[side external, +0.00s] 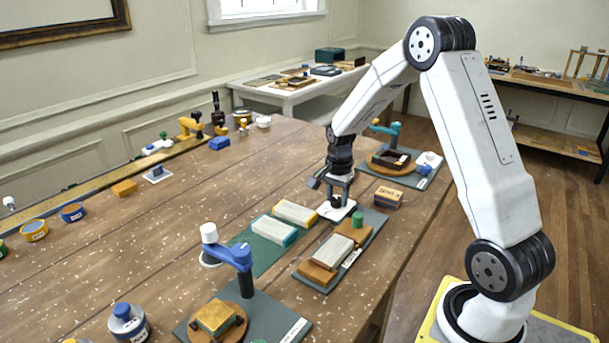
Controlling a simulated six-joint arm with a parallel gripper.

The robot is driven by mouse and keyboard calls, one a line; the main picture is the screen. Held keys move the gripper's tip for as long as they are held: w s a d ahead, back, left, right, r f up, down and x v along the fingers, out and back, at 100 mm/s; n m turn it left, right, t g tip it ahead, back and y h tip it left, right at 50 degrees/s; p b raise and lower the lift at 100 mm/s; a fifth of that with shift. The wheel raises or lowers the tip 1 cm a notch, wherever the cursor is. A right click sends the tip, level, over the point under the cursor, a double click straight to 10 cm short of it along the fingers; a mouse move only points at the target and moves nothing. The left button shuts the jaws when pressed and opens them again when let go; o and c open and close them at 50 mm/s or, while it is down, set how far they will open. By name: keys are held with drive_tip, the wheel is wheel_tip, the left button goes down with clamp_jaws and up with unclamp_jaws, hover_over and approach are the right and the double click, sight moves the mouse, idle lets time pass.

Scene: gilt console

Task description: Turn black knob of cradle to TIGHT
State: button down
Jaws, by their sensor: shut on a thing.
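The cradle is a dark grey board (313,283) carrying brown wooden blocks (317,272) with a pale grey block (333,251) between them. A green knob (357,219) stands near its far end, and a label (352,258) lies along its right edge. A white dial plate (325,212) sits at the far end of the board. My gripper (337,199) points down over this plate and is shut on the black knob (336,203), which is largely hidden between the fingers. The dial markings and the knob's pointing direction are too small to read.
A blue-armed stand (236,256) is in front, and a teal-armed stand (392,134) is behind. A small wooden box (388,197) sits close on the right. The table's middle left is mostly clear.

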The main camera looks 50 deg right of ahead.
sight(337, 199)
idle(0.3)
drive_tip(key=shift+c, duration=1.1)
unclamp_jaws()
drive_tip(key=shift+r, duration=3.95)
drive_tip(key=shift+a, duration=0.1)
drive_tip(key=s+a+f+n+t, duration=0.1)
drive_tip(key=s+a+n, duration=0.2)
drive_tip(key=a+n, duration=0.2)
drive_tip(key=s+a+f+n, duration=0.1)
drive_tip(key=s+a+n, duration=0.3)
drive_tip(key=a+n, duration=0.2)
drive_tip(key=s+a+f+n+t, duration=0.1)
drive_tip(key=s+a+f+n, duration=0.1)
drive_tip(key=a+n, duration=0.3)
drive_tip(key=shift+s+a+n+t, duration=0.1)
drive_tip(key=shift+s+a+n, duration=0.1)
drive_tip(key=shift+a, duration=0.55)
drive_tip(key=shift+s+a+n+t, duration=0.1)
drive_tip(key=shift+s+a, duration=0.15)
drive_tip(key=shift+a, duration=0.45)
drive_tip(key=shift+s+a+n+t, duration=0.1)
drive_tip(key=shift+s+a, duration=0.1)
drive_tip(key=shift+a, duration=0.55)
drive_tip(key=shift+s+a+f+n, duration=0.1)
drive_tip(key=shift+s+a+n, duration=0.25)
drive_tip(key=shift+s+n, duration=0.15)
